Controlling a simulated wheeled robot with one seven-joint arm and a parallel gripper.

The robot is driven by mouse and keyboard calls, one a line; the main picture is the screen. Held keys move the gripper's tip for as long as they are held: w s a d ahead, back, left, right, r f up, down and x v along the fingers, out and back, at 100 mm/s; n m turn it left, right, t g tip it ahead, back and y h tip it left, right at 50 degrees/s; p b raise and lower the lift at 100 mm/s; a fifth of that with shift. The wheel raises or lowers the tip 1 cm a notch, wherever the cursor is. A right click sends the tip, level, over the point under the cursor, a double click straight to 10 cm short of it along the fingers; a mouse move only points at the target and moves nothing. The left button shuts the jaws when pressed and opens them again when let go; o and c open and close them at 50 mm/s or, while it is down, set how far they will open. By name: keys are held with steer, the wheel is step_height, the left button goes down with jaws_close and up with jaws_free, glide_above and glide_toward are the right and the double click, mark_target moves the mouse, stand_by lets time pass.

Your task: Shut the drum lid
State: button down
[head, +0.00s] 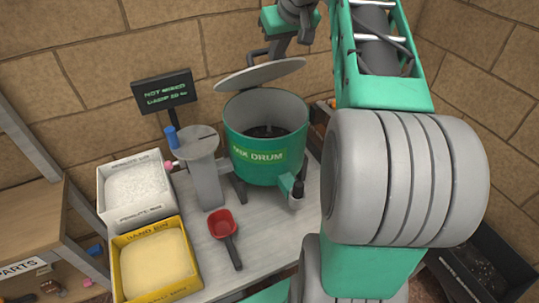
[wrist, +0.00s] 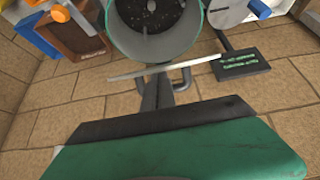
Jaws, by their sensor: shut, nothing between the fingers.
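The green drum (head: 262,165), labelled "MIX DRUM", stands on the grey bench with its mouth open and dark material inside. Its pale round lid (head: 258,75) is raised and tilted above the drum's rear rim. My gripper (head: 279,46) is shut and empty, behind and above the lid. Its green body and dark front fill the bottom of the wrist view. Whether it touches the lid is unclear.
A dark sign (head: 164,91) reading "NOT MIXED" stands left of the lid. A grey stand (head: 206,180), a red scoop (head: 224,226), a white bin (head: 136,215) and a yellow sand bin (head: 130,288) are left of the drum. The brick wall is close behind.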

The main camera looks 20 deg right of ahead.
steer(key=shift+a+f, duration=0.15)
steer(key=shift+f, duration=0.7)
steer(key=shift+s+f+b, duration=0.8)
steer(key=shift+f+b, duration=0.05)
steer(key=shift+f, duration=0.1)
steer(key=shift+s+f+b, duration=0.75)
steer(key=shift+f+b, duration=0.05)
steer(key=shift+f, duration=0.15)
steer(key=f+b, duration=0.1)
steer(key=f, duration=0.1)
steer(key=s+f+b, duration=0.1)
steer(key=f+b, duration=0.1)
steer(key=shift+s+f, duration=0.15)
steer(key=shift+s, duration=0.05)
steer(key=shift+s, duration=0.1)
